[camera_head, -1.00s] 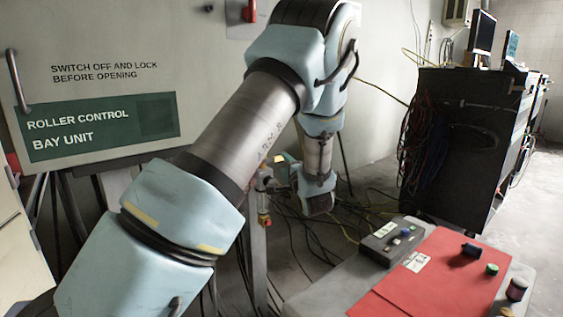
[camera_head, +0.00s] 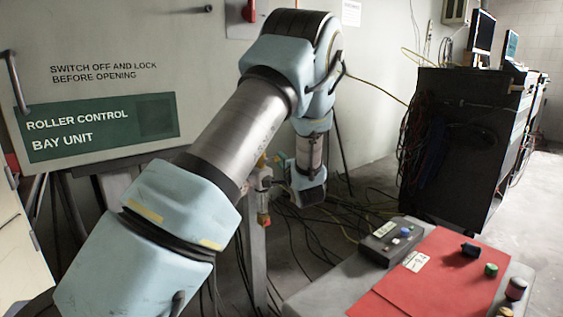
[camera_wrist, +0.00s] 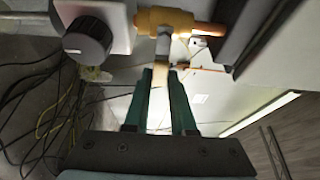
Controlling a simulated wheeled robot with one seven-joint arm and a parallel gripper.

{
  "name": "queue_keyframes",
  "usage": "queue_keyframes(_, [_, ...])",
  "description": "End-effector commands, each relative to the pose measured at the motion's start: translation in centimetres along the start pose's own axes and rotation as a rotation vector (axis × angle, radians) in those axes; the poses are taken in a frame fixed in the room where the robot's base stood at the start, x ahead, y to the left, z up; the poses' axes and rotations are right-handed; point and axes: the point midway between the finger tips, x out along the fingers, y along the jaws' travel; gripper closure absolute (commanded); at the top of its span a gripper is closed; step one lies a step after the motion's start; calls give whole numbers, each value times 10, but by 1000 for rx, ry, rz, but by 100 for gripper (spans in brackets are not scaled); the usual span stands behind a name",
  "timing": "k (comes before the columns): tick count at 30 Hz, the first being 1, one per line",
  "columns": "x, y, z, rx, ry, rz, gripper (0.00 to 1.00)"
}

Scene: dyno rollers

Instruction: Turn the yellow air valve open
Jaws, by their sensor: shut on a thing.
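The yellow air valve (camera_wrist: 172,20) shows at the top of the wrist view, with a brass-orange body and a pale stem pointing down toward my gripper. My gripper (camera_wrist: 162,72) has two green fingers that come up from below, one on each side of a pale yellowish handle (camera_wrist: 159,100). The fingers are shut on this handle, just below the valve body. My fingers are mostly hidden there.
A black knob (camera_wrist: 88,38) on a pale plate sits left of the valve. Cables (camera_head: 340,215) lie on the floor. A bench with a red mat (camera_head: 430,275) and a control box (camera_head: 391,241) stands front right. The roller control cabinet (camera_head: 120,90) is behind my arm.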

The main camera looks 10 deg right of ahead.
Motion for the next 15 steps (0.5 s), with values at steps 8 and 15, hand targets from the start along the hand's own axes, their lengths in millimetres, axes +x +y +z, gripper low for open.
queue_keyframes(8, [0,0,0,0,0,1,100])
queue_keyframes(15, [0,0,0,0,0,1,100])
